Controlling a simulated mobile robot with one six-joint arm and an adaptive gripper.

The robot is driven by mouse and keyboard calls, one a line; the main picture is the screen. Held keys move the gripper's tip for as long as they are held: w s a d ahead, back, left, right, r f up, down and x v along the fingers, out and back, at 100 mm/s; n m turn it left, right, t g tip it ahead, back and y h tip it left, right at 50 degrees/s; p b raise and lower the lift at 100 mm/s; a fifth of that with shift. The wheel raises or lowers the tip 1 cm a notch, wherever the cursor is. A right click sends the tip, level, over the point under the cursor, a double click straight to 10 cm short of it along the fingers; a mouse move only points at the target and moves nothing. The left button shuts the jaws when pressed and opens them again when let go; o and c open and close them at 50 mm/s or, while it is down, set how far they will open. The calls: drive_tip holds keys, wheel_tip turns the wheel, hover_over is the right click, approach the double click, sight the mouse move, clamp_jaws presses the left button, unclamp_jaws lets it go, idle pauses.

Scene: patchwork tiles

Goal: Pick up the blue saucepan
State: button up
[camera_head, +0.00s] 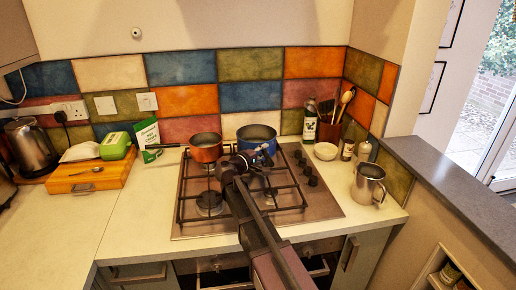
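The blue saucepan (256,132) stands upright at the back right of the gas hob (190,222). Its pale inside and blue rim show above my gripper. My arm reaches in from the bottom, and my gripper (262,158) is at the pan's front side. The gripper overlaps the pan's lower front in this view, and I cannot tell whether they touch. The fingertips are small and dark, so I cannot see whether they are open or shut. The pan's handle cannot be made out.
An orange-red saucepan (206,149) stands just left of the blue one, its dark handle pointing left. A bottle (310,122), a white bowl (326,151) and a utensil pot (329,132) stand right of the hob. A metal jug (369,184) is at the right. The left counter front is clear.

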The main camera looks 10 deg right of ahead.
drive_tip(key=shift+r+p, duration=0.55)
clamp_jaws()
drive_tip(key=shift+r+p, duration=1.35)
drive_tip(key=shift+p, duration=0.05)
drive_tip(key=shift+s+f, duration=0.1)
drive_tip(key=shift+s, duration=0.35)
drive_tip(key=s+a+r+p, duration=0.1)
drive_tip(key=s+a, duration=0.1)
drive_tip(key=s, duration=1.2)
drive_tip(key=shift+s+a+r, duration=0.2)
drive_tip(key=shift+s, duration=0.2)
drive_tip(key=shift+d, duration=0.1)
idle(1.1)
